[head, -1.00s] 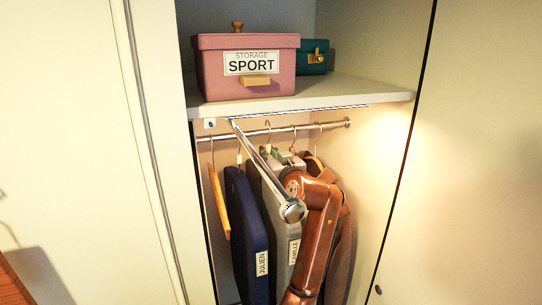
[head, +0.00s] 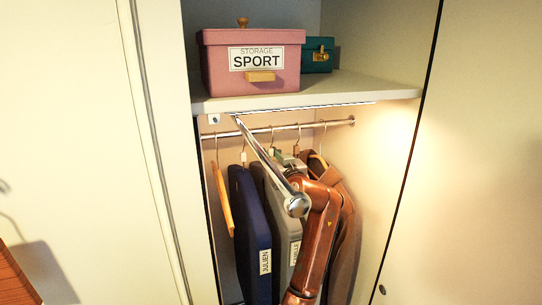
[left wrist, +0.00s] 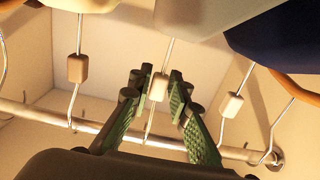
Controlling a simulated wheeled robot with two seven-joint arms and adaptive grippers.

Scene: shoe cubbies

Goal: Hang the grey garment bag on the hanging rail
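The grey garment bag (head: 276,215) hangs upright in the closet beside a navy bag, its name label partly hidden by my brown arm. Its thin hook reaches up to the hanging rail (head: 236,135) and appears to rest on it. In the left wrist view, the bag's grey top (left wrist: 195,15) and hook run down past a small bead (left wrist: 158,88) to the rail (left wrist: 85,125). My left gripper (left wrist: 157,80) has its green fingers closed in on either side of that bead. In the head view, the left gripper (head: 280,156) is mostly hidden. My right gripper is out of view.
A navy bag labelled JULIEN (head: 250,225) and a wooden hanger (head: 223,200) hang left; a brown coat (head: 346,235) hangs right. A metal rod with a ball end (head: 268,165) juts forward. Above, the shelf (head: 330,93) holds a pink SPORT box (head: 225,75) and green case (head: 318,50).

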